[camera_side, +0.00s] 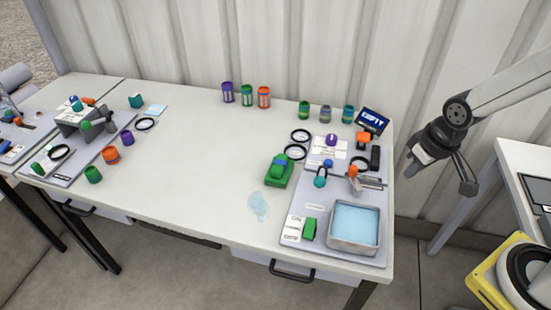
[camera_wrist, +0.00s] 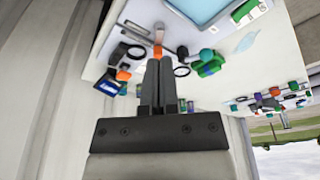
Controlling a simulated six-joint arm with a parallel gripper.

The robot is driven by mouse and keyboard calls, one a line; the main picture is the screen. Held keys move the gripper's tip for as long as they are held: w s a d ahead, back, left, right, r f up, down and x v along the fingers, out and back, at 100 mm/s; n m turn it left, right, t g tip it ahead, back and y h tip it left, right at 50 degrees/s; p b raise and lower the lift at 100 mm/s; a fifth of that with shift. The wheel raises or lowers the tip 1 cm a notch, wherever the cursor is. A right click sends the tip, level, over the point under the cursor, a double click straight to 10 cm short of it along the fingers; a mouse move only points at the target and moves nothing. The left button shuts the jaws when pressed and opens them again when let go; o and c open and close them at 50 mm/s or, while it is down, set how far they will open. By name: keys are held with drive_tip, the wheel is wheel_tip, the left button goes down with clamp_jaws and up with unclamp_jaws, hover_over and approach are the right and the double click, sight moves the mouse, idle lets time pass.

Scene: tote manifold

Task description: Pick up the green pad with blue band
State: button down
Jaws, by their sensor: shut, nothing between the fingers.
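The green pad with a blue band (camera_side: 279,170) lies on the white table, just left of the grey board. It also shows in the wrist view (camera_wrist: 208,65), right of my fingers. My gripper (camera_side: 467,182) is off the table's right end, in the air and well apart from the pad. In the wrist view my gripper's fingers (camera_wrist: 158,70) are together with nothing between them.
Several coloured cans (camera_side: 246,95) stand along the back. A corrugated wall (camera_side: 300,50) is behind. The table's middle is clear.

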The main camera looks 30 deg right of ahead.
idle(0.4)
drive_tip(key=shift+c, duration=0.8)
unclamp_jaws()
